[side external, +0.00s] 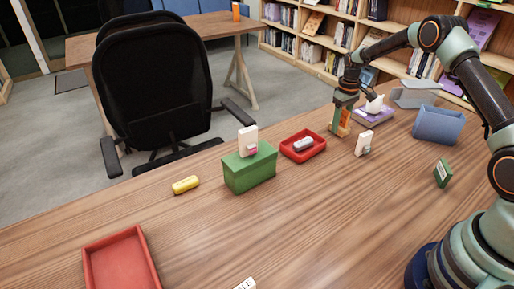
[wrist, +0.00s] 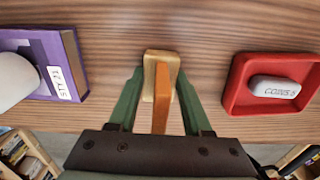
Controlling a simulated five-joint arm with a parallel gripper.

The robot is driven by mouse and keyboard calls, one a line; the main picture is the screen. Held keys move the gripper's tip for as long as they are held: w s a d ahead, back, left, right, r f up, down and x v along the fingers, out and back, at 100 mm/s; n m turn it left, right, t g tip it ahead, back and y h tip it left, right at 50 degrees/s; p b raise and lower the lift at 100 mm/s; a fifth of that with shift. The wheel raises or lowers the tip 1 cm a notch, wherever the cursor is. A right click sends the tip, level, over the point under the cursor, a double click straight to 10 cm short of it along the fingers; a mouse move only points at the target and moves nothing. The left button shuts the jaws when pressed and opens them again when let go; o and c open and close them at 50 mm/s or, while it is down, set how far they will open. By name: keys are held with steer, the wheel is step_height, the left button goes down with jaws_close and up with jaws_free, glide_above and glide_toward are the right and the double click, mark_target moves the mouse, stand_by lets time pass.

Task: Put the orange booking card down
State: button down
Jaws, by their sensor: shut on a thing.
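My gripper (side external: 346,98) is above the far side of the wooden table, pointing down, with its jaws shut on the orange booking card (side external: 341,122). In the wrist view the green fingers of my gripper (wrist: 160,100) stand on either side of the orange card (wrist: 160,112), with a pale tan block-like part (wrist: 150,62) at its far end. I cannot tell whether the card's lower end touches the table.
A red tray (side external: 287,150) with a grey case marked COINS (side external: 304,144) is left of my gripper. A white upright piece (side external: 362,142), blue bin (side external: 462,127) and green box (side external: 236,182) stand nearby.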

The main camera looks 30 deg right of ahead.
steer(key=shift+f, duration=0.15)
steer(key=shift+c, duration=1.7)
jaws_free()
